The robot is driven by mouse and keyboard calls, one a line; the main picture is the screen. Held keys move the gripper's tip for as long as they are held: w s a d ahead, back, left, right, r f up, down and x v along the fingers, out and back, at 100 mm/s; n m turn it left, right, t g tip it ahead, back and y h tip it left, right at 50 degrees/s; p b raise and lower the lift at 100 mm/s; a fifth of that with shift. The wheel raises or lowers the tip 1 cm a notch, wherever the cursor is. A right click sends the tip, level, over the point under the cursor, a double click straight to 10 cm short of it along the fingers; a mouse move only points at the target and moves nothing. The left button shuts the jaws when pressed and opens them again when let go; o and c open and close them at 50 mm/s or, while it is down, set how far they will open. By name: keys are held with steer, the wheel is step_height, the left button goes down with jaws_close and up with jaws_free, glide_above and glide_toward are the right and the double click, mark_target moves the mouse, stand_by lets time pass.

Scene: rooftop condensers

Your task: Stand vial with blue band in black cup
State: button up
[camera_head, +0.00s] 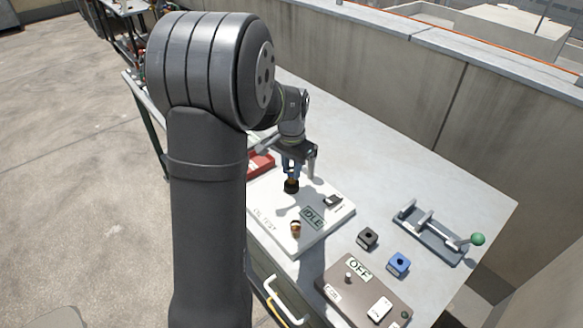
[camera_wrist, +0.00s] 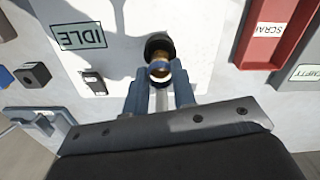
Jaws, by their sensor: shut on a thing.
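My gripper (camera_head: 291,168) is shut on an amber vial (camera_head: 291,179), which also shows between the fingers in the wrist view (camera_wrist: 160,71). A pale band shows on the vial; its colour is hard to tell. The vial is upright at a round black socket (camera_wrist: 157,44) on the white test board (camera_head: 262,208); I cannot tell if its lower end is inside or just above. A small black block with a hole on top (camera_head: 368,238), the likely black cup, stands on the table right of the board and looks empty. It also shows at the wrist view's left (camera_wrist: 36,75).
A second brownish vial (camera_head: 296,228) stands on the board near the IDLE sign (camera_head: 312,217). A blue block with a hole (camera_head: 398,264), an OFF box (camera_head: 362,288) and a green-knobbed clamp (camera_head: 432,233) lie to the right. A red SCRAP tray (camera_wrist: 273,38) is beside the board.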

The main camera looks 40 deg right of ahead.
steer(key=shift+f, duration=1.4)
stand_by(0.4)
steer(key=o, duration=1.1)
steer(key=shift+c, duration=0.2)
step_height(320, 180, up, 17)
steer(key=shift+r, duration=0.2)
steer(key=shift+f, duration=0.1)
step_height(320, 180, down, 17)
steer(key=shift+f, duration=0.15)
steer(key=shift+r, duration=0.2)
